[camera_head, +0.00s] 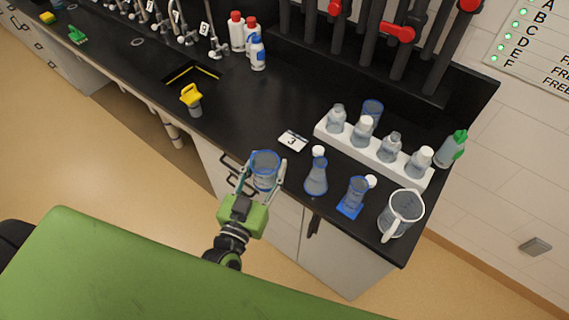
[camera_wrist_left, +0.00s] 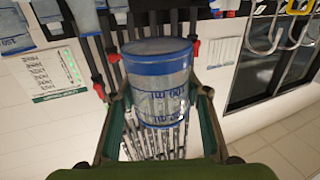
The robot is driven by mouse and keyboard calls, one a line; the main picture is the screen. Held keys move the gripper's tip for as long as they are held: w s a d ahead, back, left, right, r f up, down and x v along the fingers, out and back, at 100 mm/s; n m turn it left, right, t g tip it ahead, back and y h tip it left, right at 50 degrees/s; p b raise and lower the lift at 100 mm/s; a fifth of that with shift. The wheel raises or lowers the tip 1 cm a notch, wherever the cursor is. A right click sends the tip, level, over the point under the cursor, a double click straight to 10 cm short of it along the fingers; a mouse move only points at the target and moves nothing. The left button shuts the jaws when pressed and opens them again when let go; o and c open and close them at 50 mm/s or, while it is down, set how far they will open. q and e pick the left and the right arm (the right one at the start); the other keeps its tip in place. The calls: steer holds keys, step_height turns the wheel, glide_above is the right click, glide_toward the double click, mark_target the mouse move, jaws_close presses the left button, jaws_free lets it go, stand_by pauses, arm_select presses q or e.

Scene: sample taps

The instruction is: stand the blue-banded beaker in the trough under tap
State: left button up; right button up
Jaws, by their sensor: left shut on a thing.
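My left gripper (camera_head: 264,178) is shut on the blue-banded beaker (camera_head: 265,163), with one finger on each side of it. It holds the clear beaker at the front edge of the black bench, near the number card. In the left wrist view the beaker (camera_wrist_left: 160,85) shows its blue band and blue scale marks between the fingers. The trough (camera_head: 192,76) is a dark recess with a yellow-marked edge, up and left of the gripper. Taps (camera_head: 215,45) with number tags stand behind it. My right gripper is not in view.
A flask (camera_head: 316,178), a cylinder on a blue base (camera_head: 354,197), a jug (camera_head: 400,215) and a white bottle rack (camera_head: 375,155) stand to the right. A yellow-topped item (camera_head: 191,98) stands before the trough. A number card (camera_head: 293,141) lies nearby. Bench between card and trough is clear.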

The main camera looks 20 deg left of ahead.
arm_select(q)
steer(key=w+f+b, duration=0.2)
steer(key=w+f, duration=0.1)
steer(key=w, duration=0.1)
steer(key=w+f+b, duration=0.2)
steer(key=w, duration=0.2)
steer(key=w+f+b, duration=0.2)
steer(key=w+f, duration=0.1)
steer(key=w, duration=0.1)
steer(key=shift+w+d+f, duration=0.25)
steer(key=shift+f, duration=0.1)
steer(key=shift+w+f+b, duration=0.25)
steer(key=shift+w+b, duration=0.1)
steer(key=shift+b, duration=0.15)
steer(key=shift+w+f+b, duration=0.2)
steer(key=shift+f+b, duration=0.1)
steer(key=shift+b, duration=0.1)
steer(key=shift+w+f+b, duration=0.2)
steer(key=shift+f+b, duration=1.15)
steer(key=shift+f, duration=0.05)
